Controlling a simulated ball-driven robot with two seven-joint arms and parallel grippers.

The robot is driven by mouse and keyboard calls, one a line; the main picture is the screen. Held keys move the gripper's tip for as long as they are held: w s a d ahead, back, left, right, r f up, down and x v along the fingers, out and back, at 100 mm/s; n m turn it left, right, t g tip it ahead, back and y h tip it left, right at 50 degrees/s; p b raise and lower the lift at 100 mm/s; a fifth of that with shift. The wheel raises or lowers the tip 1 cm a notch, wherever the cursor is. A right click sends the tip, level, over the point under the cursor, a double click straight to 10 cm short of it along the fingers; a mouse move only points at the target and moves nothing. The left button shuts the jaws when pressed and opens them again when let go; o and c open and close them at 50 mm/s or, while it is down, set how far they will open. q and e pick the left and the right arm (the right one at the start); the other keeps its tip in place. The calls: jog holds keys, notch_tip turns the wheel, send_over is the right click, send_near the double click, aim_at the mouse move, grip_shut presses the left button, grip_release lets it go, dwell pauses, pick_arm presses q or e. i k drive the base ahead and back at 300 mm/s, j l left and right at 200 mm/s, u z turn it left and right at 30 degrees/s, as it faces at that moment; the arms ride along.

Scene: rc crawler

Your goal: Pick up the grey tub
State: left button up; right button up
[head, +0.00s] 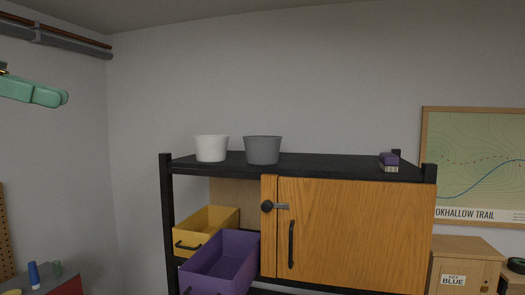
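The grey tub (262,150) stands upright on the black top board of a shelf unit, left of the middle. A white tub (211,148) stands beside it on the left, with a small gap between them. My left gripper (56,96) has green fingers and shows at the upper left edge. It is far to the left of the grey tub, apart from it and higher in the picture. The fingers overlap from this side, so their opening is unclear. Nothing shows held in them. My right gripper is not in view.
The black shelf top (330,165) is bare between the grey tub and a small purple and black object (390,161) at right. Below are a yellow bin (207,232), a purple bin (222,264) and a closed wooden door (345,235). Pipes (60,37) run along the upper left.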

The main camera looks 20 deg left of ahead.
aim_at(260, 150)
jog(key=i, duration=1.5)
